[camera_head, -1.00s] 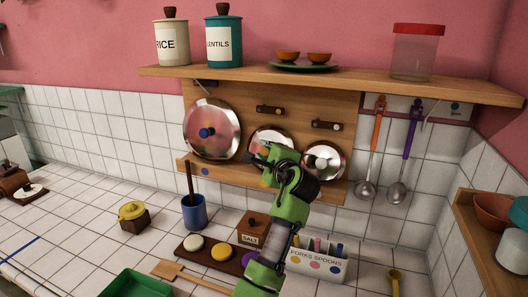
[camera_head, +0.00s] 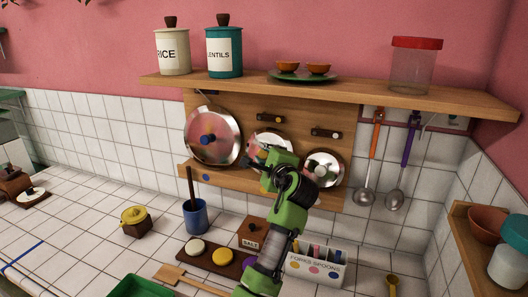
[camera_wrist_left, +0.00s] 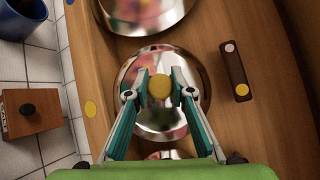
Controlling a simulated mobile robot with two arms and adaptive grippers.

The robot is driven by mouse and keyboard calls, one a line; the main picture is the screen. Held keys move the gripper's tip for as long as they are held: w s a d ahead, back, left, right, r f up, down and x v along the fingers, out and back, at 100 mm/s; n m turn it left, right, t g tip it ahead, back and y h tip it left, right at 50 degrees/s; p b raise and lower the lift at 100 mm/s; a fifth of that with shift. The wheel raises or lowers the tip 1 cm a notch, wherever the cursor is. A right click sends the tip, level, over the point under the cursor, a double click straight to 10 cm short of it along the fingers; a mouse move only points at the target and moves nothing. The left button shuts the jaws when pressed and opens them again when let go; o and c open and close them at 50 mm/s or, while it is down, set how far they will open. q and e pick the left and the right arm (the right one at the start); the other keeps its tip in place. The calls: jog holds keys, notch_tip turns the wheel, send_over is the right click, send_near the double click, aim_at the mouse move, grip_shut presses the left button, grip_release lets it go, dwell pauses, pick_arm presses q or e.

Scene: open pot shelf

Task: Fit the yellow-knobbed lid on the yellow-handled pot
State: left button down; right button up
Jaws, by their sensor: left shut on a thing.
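The yellow-knobbed lid (camera_head: 270,141) is a shiny round metal lid, the middle one of three on the wooden rack, partly hidden by my left arm in the head view. In the left wrist view the lid (camera_wrist_left: 158,120) faces the camera with its yellow knob (camera_wrist_left: 160,87) between the fingertips. My left gripper (camera_head: 257,161) is at the lid's front, and in the wrist view the gripper (camera_wrist_left: 160,84) is shut on the knob. The lid still leans against the rack board. I see no yellow-handled pot. My right gripper is out of view.
A larger blue-knobbed lid (camera_head: 213,135) stands left and a smaller lid (camera_head: 324,170) right. The shelf (camera_head: 350,85) overhangs the rack.

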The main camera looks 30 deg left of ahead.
pick_arm(q)
jog(key=shift+s+d+r+p, duration=0.2)
jog(key=shift+s+p, duration=0.35)
jog(key=shift+s, duration=0.4)
jog(key=shift+s+d+r+p, duration=0.1)
jog(key=shift+s+d+p, duration=0.15)
jog(key=shift+s+p, duration=0.45)
jog(key=shift+s, duration=0.2)
jog(key=s+d+p, duration=0.1)
jog(key=s+p, duration=0.2)
jog(key=s, duration=0.4)
jog(key=shift+s+d, duration=0.35)
jog(key=shift+d, duration=0.05)
